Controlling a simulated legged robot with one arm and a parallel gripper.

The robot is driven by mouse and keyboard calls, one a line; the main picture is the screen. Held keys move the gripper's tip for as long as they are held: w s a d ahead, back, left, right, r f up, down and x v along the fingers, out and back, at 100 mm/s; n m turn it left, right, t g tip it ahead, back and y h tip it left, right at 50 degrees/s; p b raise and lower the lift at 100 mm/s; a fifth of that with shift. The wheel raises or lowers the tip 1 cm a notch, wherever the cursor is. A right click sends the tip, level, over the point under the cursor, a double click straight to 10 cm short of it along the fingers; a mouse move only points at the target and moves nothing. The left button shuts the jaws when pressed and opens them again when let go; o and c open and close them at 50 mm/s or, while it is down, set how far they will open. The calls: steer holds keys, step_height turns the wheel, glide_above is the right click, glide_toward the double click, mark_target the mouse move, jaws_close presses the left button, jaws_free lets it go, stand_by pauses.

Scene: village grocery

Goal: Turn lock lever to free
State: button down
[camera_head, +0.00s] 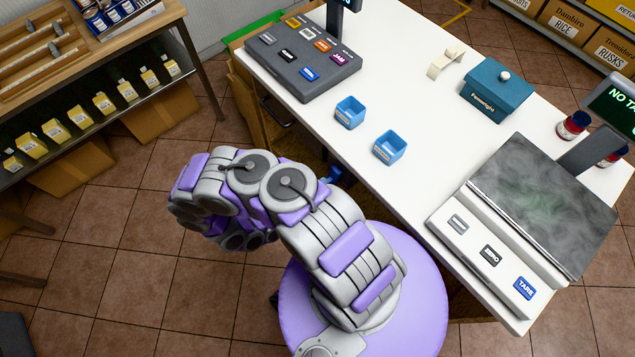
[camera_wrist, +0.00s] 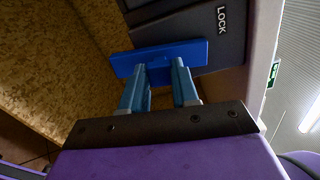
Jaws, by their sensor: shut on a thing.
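The lock lever (camera_wrist: 190,50) is a flat blue bar in the wrist view. It stands out in front of a dark grey panel marked LOCK (camera_wrist: 222,20). My gripper (camera_wrist: 159,70) has two blue fingers, and their tips meet the lever near its middle. It is shut on the lever, with part of the bar reaching out past each finger. In the head view my arm bends down beside the white counter (camera_head: 405,85) and hides most of the gripper and the lock. I cannot read the free position.
On the counter stand a button panel (camera_head: 300,60), blue bins (camera_head: 390,147), a teal box (camera_head: 497,92) and a scale (camera_head: 545,200). A shelf of yellow bottles (camera_head: 80,115) is at the left. Tiled floor (camera_head: 110,270) is clear at lower left.

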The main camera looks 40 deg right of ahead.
steer(key=shift+s+a+f+n, duration=0.1)
steer(key=shift+a+f+n, duration=0.1)
steer(key=shift+n, duration=0.8)
steer(key=c, duration=1.3)
jaws_free()
steer(key=o, duration=0.5)
steer(key=shift+a, duration=0.25)
steer(key=shift+c, duration=0.2)
steer(key=a+p, duration=0.3)
steer(key=a, duration=1.4)
steer(key=shift+s+a+p, duration=0.3)
steer(key=shift+s+p, duration=0.1)
steer(key=shift+d, duration=0.15)
